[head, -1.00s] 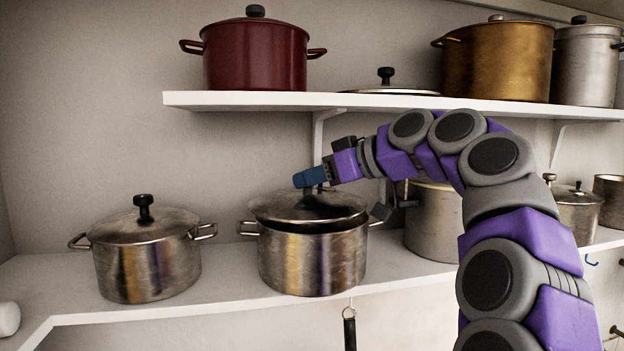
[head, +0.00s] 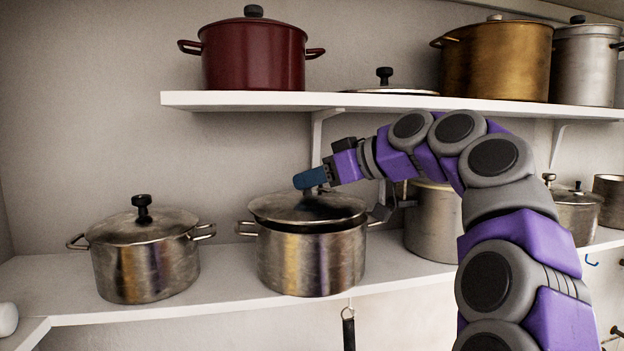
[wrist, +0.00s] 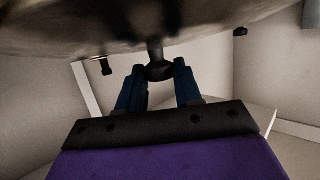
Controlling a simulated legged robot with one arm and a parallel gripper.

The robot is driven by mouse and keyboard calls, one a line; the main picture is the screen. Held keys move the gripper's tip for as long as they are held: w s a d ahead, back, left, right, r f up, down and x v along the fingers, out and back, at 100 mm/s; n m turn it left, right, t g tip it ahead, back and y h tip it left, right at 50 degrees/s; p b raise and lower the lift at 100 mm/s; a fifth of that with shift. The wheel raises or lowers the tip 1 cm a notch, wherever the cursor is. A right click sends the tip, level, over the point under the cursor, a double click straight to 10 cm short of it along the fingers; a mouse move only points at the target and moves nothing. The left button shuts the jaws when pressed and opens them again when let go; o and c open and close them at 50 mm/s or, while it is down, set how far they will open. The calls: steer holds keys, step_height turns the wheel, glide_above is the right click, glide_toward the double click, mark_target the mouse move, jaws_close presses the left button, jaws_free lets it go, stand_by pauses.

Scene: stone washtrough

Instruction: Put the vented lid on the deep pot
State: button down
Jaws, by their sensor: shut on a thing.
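My gripper (head: 311,180) is shut on the black knob of a metal lid (head: 275,207). The wrist view shows the knob (wrist: 158,66) between the blue fingers, against the lid's surface (wrist: 100,28). The lid is over the steel pot (head: 312,264) in the middle of the lower shelf. A dark gap shows between lid and front rim, so the lid does not look flush; whether it touches the rim elsewhere I cannot tell. The lid's vent cannot be made out. A taller grey pot (head: 430,230) stands to the right, partly hidden by my arm.
A lidded steel pot (head: 145,262) stands left on the lower shelf (head: 225,290). Smaller pots (head: 578,218) stand right. The upper shelf (head: 250,100) overhangs behind, holding a red pot (head: 255,55), a loose lid (head: 390,91) and a brass pot (head: 497,62). Shelf between the two steel pots is clear.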

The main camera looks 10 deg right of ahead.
steer(key=shift+d, duration=0.2)
steer(key=shift+d+f+b, duration=0.15)
steer(key=shift+f+b, duration=0.55)
steer(key=shift+b, duration=0.05)
stand_by(1.1)
stand_by(0.4)
steer(key=shift+c, duration=0.9)
jaws_free()
steer(key=shift+r, duration=0.1)
steer(key=shift+r+p, duration=1.4)
steer(key=shift+r, duration=0.05)
